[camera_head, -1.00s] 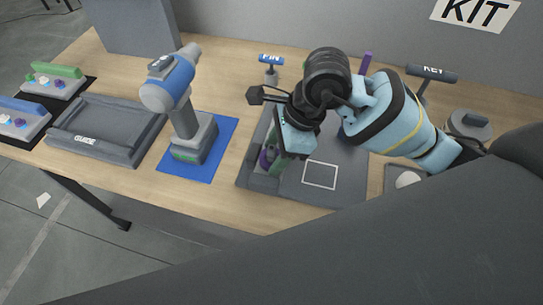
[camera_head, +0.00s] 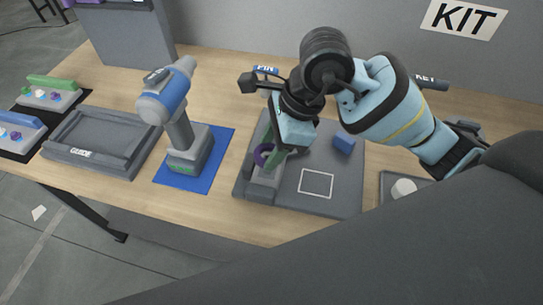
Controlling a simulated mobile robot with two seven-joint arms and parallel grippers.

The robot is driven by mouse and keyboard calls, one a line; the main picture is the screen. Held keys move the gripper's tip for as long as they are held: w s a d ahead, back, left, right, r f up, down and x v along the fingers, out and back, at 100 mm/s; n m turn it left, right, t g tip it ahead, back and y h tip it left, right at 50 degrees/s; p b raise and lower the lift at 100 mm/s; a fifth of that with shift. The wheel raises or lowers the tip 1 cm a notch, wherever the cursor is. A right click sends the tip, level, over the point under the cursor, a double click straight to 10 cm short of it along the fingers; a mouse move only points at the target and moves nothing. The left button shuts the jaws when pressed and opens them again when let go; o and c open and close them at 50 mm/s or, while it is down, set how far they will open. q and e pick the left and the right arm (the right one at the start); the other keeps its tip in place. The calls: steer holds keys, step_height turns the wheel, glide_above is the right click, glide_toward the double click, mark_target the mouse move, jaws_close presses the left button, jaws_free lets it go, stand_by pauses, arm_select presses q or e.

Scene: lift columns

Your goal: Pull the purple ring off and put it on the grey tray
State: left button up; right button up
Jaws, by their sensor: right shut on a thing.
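The purple ring (camera_head: 261,154) is at a low grey fixture with a green part (camera_head: 278,158), on the left side of a dark grey board. My right gripper (camera_head: 281,151) reaches down over the fixture and is shut at the ring. Its fingertips and the contact are partly hidden by the gripper body. The ring still shows at the fixture; whether it is clear of the green part cannot be told. A small grey tray (camera_head: 386,187) with a white round piece lies at the right, partly hidden by my arm. My left gripper is not in view.
A blue block (camera_head: 344,144) sits on the board (camera_head: 340,200), behind a white square outline. A blue-grey tool (camera_head: 177,115) stands on a blue mat (camera_head: 223,148) to the left. A GUIDE tray (camera_head: 103,137) lies farther left. A grey wall closes the back.

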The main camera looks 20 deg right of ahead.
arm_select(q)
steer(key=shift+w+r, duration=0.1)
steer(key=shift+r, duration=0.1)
arm_select(e)
steer(key=shift+r, duration=2.65)
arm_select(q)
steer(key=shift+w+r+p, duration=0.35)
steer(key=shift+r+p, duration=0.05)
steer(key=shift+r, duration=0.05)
arm_select(e)
steer(key=shift+r, duration=0.6)
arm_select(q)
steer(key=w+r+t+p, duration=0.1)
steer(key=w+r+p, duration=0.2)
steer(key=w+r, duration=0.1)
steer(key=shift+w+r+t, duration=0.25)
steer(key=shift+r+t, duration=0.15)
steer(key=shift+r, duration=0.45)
arm_select(e)
step_height(320, 180, up, 8)
steer(key=shift+f, duration=0.25)
